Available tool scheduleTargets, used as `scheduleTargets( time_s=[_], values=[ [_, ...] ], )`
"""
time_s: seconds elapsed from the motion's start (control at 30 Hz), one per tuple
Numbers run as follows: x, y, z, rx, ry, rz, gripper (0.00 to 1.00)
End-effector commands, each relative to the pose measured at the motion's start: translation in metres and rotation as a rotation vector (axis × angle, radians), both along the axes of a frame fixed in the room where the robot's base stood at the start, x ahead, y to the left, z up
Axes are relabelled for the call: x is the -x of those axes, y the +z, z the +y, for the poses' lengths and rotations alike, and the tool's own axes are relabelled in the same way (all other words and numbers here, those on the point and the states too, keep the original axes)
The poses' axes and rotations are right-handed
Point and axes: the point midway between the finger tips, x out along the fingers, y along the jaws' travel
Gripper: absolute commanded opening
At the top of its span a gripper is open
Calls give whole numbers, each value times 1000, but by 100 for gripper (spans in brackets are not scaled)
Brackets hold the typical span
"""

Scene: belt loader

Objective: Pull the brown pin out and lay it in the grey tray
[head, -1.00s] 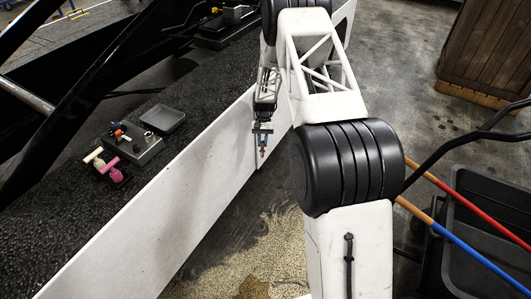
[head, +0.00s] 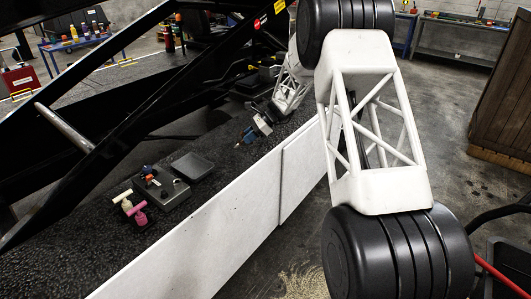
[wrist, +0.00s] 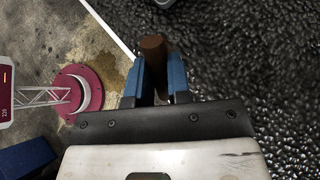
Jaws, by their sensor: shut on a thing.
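My gripper (wrist: 154,72) is shut on the brown pin (wrist: 152,44), which sticks out between the two blue fingers in the wrist view. In the head view my gripper (head: 246,136) is over the black rough belt, behind and to the right of the grey tray (head: 193,166); the pin is too small there to make out clearly. The tray looks empty and apart from the gripper. A grey block (head: 172,197) with small orange, blue and dark parts on it sits to the left of the tray.
A cream-topped item (head: 122,196) and a pink-topped item (head: 138,206) stand left of the block. A long white side panel (head: 230,225) edges the belt. Black beams (head: 100,110) rise on the left. The belt between gripper and tray looks clear.

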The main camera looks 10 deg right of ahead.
Motion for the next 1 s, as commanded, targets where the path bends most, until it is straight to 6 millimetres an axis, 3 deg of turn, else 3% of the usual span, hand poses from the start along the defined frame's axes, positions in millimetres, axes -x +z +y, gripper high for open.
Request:
scheduleTargets(
  time_s=[0.1, 0.2, 0.53, 0.73, 1.0],
  values=[
    [-2, 25, 37, -40, -113, 2, 0],
    [-3, 35, 70, -73, -200, 5, 0],
    [7, 18, 165, -148, -365, -1, 0],
    [14, 2, 196, -177, -411, -7, 0],
    [16, -3, 206, -187, -429, -10, 0]
  ],
)
